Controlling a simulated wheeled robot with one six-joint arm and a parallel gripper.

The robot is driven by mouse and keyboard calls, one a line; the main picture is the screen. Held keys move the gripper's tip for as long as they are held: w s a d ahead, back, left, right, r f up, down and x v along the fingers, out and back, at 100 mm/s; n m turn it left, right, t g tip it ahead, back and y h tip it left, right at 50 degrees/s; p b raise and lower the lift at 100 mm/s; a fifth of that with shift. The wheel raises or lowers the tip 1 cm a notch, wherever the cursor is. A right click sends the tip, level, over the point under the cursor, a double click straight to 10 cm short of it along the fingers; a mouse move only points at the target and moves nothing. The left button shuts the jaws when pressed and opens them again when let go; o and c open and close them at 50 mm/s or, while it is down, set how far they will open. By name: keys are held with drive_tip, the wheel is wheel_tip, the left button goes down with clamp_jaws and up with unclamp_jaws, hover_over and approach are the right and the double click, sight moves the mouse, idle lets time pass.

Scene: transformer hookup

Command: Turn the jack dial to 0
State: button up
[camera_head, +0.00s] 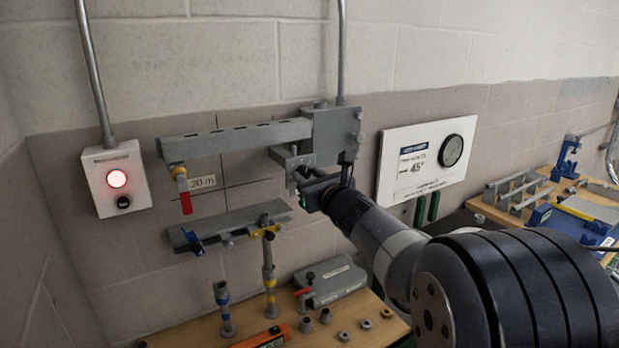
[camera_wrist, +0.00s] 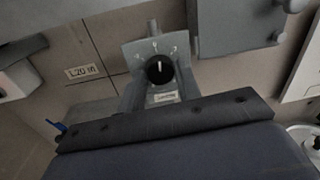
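The jack dial (camera_wrist: 158,69) is a round black knob with a white pointer line, on a small grey plate in the wrist view. The pointer stands close to straight up in that picture. Small white marks (camera_wrist: 156,47) sit above the knob, too small to read surely. A white label lies below it. In the head view the dial's face does not show; its grey bracket (camera_head: 281,154) hangs under the wall box. My gripper (camera_head: 309,188) is just below and right of that bracket. Its fingertips are too small and hidden to read, and contact with the dial cannot be told.
A grey wall beam (camera_head: 235,137) with a red-handled lever (camera_head: 184,190) is left of my gripper. A lower grey rail (camera_head: 232,222) runs beneath. A switch box with a lit red lamp (camera_head: 117,179) is far left. A white gauge panel (camera_head: 427,160) is right. Posts and fittings stand on the bench below.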

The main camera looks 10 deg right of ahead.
drive_tip(key=c, duration=0.5)
drive_tip(key=shift+f+n+b, duration=0.2)
drive_tip(key=shift+n+b, duration=0.1)
drive_tip(key=shift+b, duration=0.45)
drive_tip(key=shift+r+b, duration=0.1)
drive_tip(key=shift+b, duration=0.3)
drive_tip(key=shift+r, duration=0.1)
drive_tip(key=o, duration=0.9)
drive_tip(key=shift+o, duration=0.2)
drive_tip(key=b+v, duration=0.1)
drive_tip(key=v, duration=1)
